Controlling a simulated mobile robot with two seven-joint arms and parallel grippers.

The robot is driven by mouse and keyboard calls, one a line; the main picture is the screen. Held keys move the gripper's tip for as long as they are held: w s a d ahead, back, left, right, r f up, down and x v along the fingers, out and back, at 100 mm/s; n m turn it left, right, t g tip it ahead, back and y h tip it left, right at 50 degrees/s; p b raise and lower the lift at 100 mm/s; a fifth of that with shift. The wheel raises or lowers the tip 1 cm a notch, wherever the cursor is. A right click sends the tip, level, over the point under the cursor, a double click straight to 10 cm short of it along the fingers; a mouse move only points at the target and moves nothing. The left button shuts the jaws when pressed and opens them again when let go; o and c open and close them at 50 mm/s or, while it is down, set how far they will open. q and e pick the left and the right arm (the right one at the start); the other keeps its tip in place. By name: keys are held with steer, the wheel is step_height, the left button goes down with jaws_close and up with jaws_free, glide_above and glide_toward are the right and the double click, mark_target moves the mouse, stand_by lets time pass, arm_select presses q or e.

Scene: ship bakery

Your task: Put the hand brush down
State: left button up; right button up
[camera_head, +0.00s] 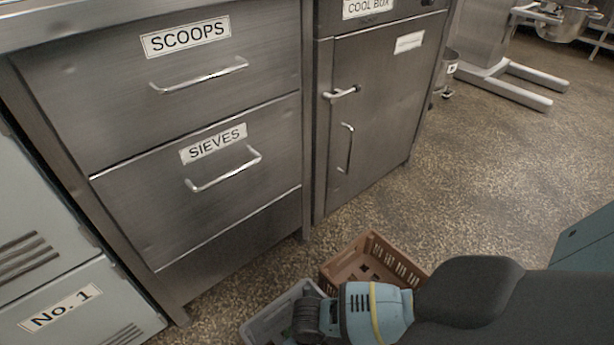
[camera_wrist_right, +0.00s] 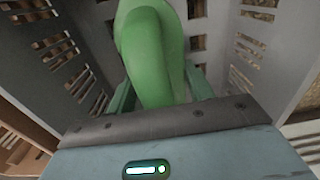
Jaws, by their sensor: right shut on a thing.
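The hand brush (camera_wrist_right: 150,45) shows as a thick, smooth green part in the right wrist view; its bristles are not visible. My right gripper (camera_wrist_right: 160,88) is shut on it, with a teal finger on each side. Grey slotted walls of a crate (camera_wrist_right: 272,45) rise left and right of the brush, so it is held down inside or just over that crate. In the head view the grey crate (camera_head: 258,322) is at the bottom, partly covered by my right arm. The right gripper is hidden there. My left gripper is not in view.
A brown slotted crate (camera_head: 385,250) stands right beside the grey one. A steel drawer unit (camera_head: 205,130) labelled SCOOPS and SIEVES and a cool box (camera_head: 385,110) stand behind. Speckled floor (camera_head: 480,190) is clear to the right.

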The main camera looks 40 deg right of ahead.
step_height(320, 180, down, 3)
steer(key=shift+f+b, duration=0.15)
steer(key=shift+b, duration=0.7)
steer(key=o, duration=1.3)
steer(key=shift+c, duration=0.2)
